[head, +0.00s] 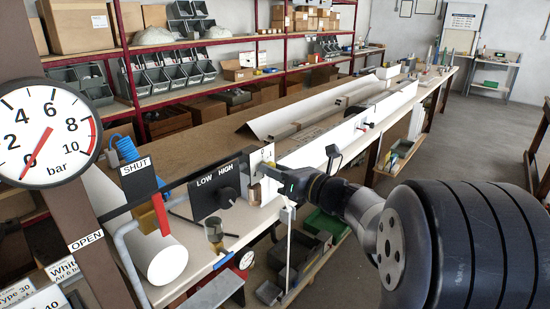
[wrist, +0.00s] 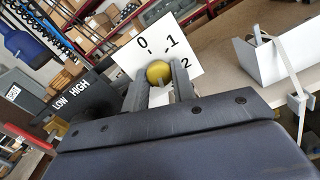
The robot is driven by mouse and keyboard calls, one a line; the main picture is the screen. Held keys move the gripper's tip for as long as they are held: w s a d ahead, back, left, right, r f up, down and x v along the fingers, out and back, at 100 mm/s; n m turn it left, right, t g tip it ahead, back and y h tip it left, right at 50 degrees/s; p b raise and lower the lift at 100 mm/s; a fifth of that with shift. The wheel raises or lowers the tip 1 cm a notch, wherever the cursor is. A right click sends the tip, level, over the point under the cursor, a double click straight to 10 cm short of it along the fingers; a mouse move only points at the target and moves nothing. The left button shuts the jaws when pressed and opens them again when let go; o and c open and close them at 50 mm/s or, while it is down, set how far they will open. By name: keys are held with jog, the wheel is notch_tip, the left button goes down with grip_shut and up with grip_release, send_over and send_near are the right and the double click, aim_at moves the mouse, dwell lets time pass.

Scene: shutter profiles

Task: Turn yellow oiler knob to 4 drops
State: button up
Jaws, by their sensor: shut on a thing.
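The yellow oiler knob (wrist: 158,72) shows in the wrist view as a round yellow end between my two fingers. It sits in front of a white scale plate (wrist: 190,32) with the numbers 0, 1 and 2 in view. The rest of the scale is hidden behind my gripper, and I cannot see a pointer on the knob. My gripper (wrist: 160,82) is shut on the knob. In the head view my gripper (head: 270,172) reaches the white plate (head: 262,157) from the right and hides the knob.
Left of the plate is a black LOW/HIGH box (head: 215,187) with a dark knob. Further left are a red valve handle (head: 160,214), a SHUT sign (head: 136,167) and a round bar gauge (head: 45,133). A long bench (head: 215,118) with white profiles runs behind.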

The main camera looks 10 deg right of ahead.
jog(key=m+p, duration=0.8)
jog(key=shift+p, duration=0.3)
jog(key=shift+a+m, duration=0.1)
jog(key=shift+m, duration=0.3)
jog(key=o, duration=1)
jog(key=shift+c, duration=0.2)
jog(key=b+v, duration=0.2)
jog(key=v, duration=0.9)
jog(key=shift+w+a, duration=0.1)
